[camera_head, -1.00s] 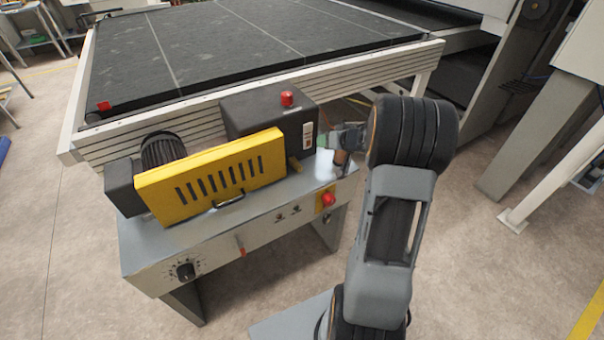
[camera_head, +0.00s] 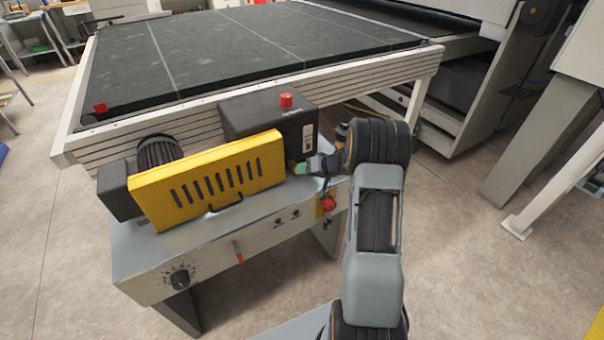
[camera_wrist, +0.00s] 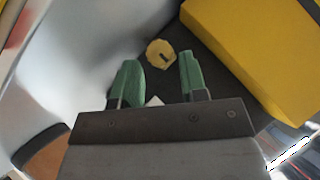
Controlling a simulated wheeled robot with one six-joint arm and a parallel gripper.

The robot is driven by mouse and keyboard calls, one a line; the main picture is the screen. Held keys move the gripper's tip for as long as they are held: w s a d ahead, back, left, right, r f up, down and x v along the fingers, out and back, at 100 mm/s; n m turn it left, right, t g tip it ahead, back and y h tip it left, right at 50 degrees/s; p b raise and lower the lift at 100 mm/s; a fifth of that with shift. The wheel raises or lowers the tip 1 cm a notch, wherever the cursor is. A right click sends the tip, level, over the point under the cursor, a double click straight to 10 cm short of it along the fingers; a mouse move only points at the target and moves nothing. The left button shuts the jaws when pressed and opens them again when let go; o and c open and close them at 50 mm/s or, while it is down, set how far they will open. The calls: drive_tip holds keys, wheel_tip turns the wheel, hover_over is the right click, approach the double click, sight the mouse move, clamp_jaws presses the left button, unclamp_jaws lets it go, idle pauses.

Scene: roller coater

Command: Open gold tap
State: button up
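The gold tap (camera_wrist: 161,54) shows in the wrist view as a small round gold piece with a dark slot, on a dark face beside the yellow cover. My gripper (camera_wrist: 158,70) is open, with its two green fingertips spread and nothing between them. The tap lies just beyond the fingertips, roughly in line with the gap. I cannot tell how far apart they are in depth. In the head view my gripper (camera_head: 300,168) is at the right end of the yellow cover, by the dark housing, and the tap is not clearly visible there.
The yellow slotted cover (camera_head: 212,182) with a black handle is left of my gripper. The dark housing (camera_head: 290,128) with a red button (camera_head: 286,100) rises behind it. A red knob (camera_head: 328,204) is on the bench's front panel below. Open floor lies to the right.

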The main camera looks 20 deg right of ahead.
drive_tip(key=shift+x, duration=1.05)
drive_tip(key=c, duration=0.7)
drive_tip(key=shift+o, duration=0.2)
